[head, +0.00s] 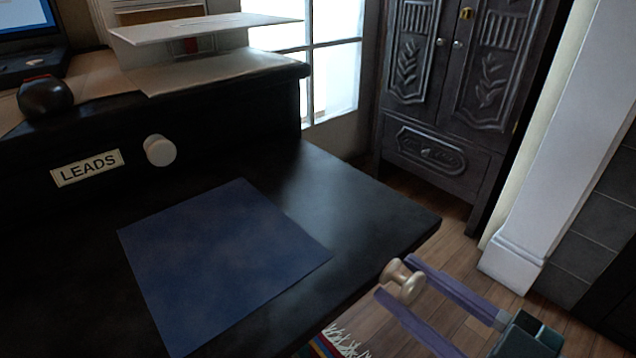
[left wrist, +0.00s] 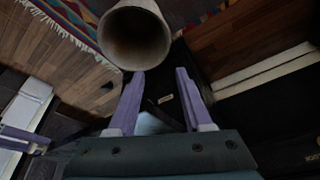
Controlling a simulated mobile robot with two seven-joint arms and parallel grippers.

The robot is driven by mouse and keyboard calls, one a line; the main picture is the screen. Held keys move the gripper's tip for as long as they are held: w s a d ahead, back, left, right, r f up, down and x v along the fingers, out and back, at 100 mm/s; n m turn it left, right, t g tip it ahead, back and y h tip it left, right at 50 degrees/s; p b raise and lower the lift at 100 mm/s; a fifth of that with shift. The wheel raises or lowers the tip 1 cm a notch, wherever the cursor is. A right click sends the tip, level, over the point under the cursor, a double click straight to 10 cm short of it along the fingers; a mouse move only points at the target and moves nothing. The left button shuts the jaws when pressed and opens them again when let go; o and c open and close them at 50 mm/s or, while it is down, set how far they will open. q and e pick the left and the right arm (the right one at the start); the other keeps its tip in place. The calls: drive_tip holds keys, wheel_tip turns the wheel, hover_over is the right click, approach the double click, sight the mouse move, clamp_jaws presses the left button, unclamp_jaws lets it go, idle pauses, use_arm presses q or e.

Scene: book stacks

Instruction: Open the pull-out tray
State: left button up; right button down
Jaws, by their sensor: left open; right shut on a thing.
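The pull-out tray (head: 375,205) is a flat black board that extends from below the desk's drawer front, with a blue square sheet (head: 225,265) on it. A pale beige knob (head: 407,287) is at its front edge, on the right. My right gripper (head: 394,275) has its two purple fingers on either side of this knob and is shut on it. My left gripper (left wrist: 160,72) shows only in the left wrist view; its purple fingers are apart with nothing gripped between them.
The desk has a "LEADS" label (head: 87,167) and a white knob (head: 160,150) above the tray. A round open bin (left wrist: 135,38) is beyond my left fingers. A dark carved cabinet (head: 440,90) stands behind. Wooden floor (head: 455,240) is clear right of the tray.

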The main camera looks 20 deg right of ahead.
idle(0.3)
drive_tip(key=shift+c, duration=2)
unclamp_jaws()
drive_tip(key=shift+s, duration=0.15)
drive_tip(key=p+v, duration=0.1)
drive_tip(key=v, duration=0.8)
drive_tip(key=shift+s+d, duration=0.15)
drive_tip(key=shift+s, duration=0.2)
